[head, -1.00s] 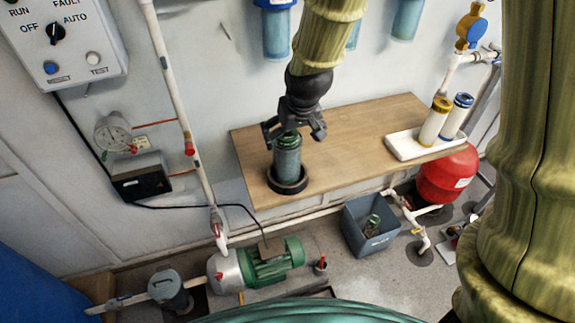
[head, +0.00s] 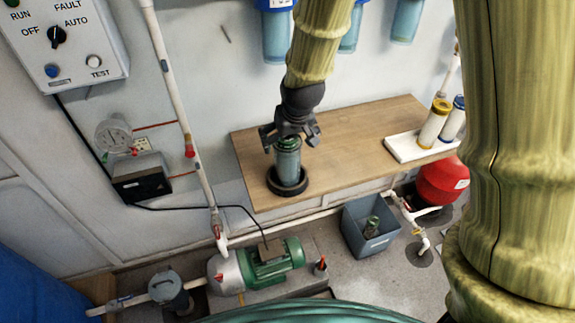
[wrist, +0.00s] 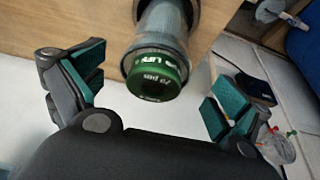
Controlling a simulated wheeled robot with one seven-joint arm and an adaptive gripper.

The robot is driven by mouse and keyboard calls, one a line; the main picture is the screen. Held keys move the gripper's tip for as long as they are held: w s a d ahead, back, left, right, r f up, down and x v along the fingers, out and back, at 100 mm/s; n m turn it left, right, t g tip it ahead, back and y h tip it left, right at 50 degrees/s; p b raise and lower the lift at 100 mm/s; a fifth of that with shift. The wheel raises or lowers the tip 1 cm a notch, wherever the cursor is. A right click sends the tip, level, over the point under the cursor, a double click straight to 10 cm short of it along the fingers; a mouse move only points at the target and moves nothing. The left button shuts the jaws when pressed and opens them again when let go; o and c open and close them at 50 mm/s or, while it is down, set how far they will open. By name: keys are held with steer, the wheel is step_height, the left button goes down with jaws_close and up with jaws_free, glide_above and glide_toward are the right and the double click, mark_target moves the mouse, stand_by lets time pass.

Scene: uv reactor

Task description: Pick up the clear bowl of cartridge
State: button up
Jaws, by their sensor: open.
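The clear bowl with a green-ended cartridge inside (head: 288,163) stands upright in a black ring stand (head: 287,187) at the left end of the wooden bench. My gripper (head: 289,140) is over the bowl's top in the head view. In the wrist view, the bowl's clear wall (wrist: 158,30) and the cartridge's green, lettered end show between my spread fingers (wrist: 160,78). The gripper is open, with a visible gap on both sides in that view. In the head view, the fingers partly hide the bowl's top.
A white tray (head: 395,150) with two upright cartridges is at the bench's right end. A grey bin (head: 350,228) stands on the floor below. A vertical white pipe (head: 178,90) runs left of the bench, and blue-topped housings hang above. The bench's middle (head: 345,147) is clear.

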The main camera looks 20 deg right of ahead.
mark_target(287, 162)
steer(key=shift+d+p+x, duration=0.2)
steer(key=shift+p+x, duration=0.4)
steer(key=shift+x, duration=2)
steer(key=shift+c, duration=0.4)
steer(key=shift+d, duration=0.1)
steer(key=c, duration=1.6)
steer(key=shift+r+p, duration=0.1)
steer(key=shift+p, duration=0.2)
